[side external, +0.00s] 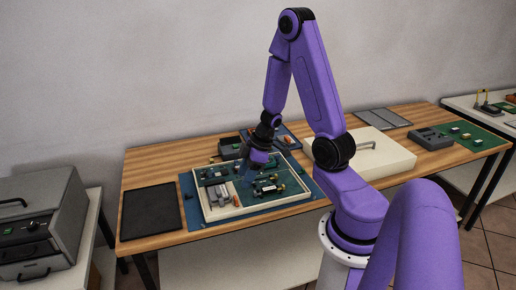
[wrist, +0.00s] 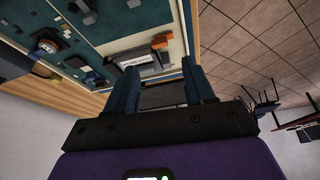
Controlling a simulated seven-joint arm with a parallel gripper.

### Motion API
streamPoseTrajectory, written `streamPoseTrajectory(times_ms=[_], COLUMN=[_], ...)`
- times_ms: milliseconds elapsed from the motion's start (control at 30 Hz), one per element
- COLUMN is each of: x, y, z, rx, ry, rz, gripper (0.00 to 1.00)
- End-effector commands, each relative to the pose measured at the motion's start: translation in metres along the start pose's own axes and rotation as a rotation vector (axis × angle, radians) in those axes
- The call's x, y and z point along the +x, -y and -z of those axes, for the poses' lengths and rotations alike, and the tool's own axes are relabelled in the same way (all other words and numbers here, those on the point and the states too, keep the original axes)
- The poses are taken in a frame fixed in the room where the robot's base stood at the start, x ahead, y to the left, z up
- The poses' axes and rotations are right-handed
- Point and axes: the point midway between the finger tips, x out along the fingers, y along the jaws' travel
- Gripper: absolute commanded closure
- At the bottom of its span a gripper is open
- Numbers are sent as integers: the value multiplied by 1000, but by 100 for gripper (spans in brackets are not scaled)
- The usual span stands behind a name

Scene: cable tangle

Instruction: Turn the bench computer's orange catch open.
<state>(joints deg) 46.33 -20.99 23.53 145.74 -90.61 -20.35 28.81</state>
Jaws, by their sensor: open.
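The bench computer appears to be the open cream-framed unit (side external: 206,214) with dark green boards inside, lying on a blue mat; I cannot be certain of that. An orange piece, likely the catch (wrist: 161,41), shows in the wrist view beside a silver block (wrist: 136,59). In the side view a small orange spot (side external: 237,200) sits beside the silver block near the front wall. My gripper (wrist: 160,92) is open, with nothing between its blue fingers. The catch's exact angle is too small to tell.
A black mat (side external: 150,209) lies at left on the wooden table. A grey device (side external: 230,148) stands behind the unit. A large cream lid-like box with a handle (side external: 380,158) is at right. A grey oven-like box (side external: 38,220) stands on another table at far left.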

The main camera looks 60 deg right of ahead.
Motion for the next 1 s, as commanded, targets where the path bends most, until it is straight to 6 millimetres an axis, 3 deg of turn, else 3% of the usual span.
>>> streamPoseTrajectory(times_ms=[1000], x=[-90], y=[-1], z=[0], rx=[-1], ry=[-2], rz=[-6], gripper=[47])
